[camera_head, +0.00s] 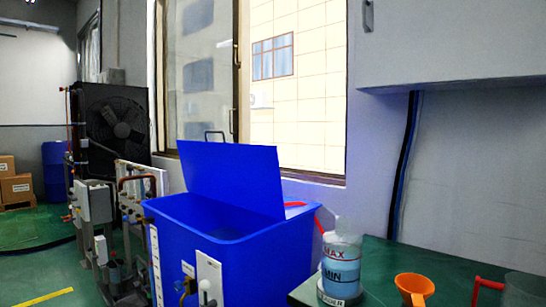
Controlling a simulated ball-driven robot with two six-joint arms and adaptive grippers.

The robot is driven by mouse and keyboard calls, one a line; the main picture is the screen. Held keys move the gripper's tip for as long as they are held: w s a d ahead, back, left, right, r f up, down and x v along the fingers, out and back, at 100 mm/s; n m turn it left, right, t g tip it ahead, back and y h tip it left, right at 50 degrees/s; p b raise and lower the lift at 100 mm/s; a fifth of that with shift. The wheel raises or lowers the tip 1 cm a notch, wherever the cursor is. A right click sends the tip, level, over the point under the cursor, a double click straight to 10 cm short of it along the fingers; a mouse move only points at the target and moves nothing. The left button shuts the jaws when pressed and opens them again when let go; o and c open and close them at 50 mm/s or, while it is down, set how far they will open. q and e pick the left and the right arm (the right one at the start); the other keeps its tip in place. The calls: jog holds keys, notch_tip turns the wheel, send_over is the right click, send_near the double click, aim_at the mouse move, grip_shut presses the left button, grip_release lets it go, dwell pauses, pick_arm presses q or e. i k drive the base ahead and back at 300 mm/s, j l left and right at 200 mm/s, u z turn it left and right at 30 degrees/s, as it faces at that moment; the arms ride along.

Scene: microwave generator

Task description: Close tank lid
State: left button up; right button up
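The blue tank (245,262) stands in the lower middle of the head view, below the window. Its blue lid (232,180) is raised, tilted up at the back of the tank, and the tank's top is open in front of it. A thin dark handle (214,134) shows at the lid's upper edge. Neither of my grippers is in view.
A green table (393,258) at the right holds a beaker marked MAX and MIN (341,267), an orange funnel (414,287) and a clear container (523,289). Pipework and boxes (98,203) stand left of the tank. Green floor (40,275) is open at the lower left.

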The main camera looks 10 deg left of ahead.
aim_at(244, 175)
jog(key=i+j+z, duration=0.15)
jog(key=j, duration=0.2)
jog(key=i+j+z, duration=0.1)
jog(key=j, duration=0.3)
jog(key=i+j+z, duration=0.15)
jog(key=i+j, duration=0.15)
jog(key=i+j+z, duration=0.1)
jog(key=j, duration=0.4)
jog(key=i+j+z, duration=0.15)
jog(key=j, duration=0.3)
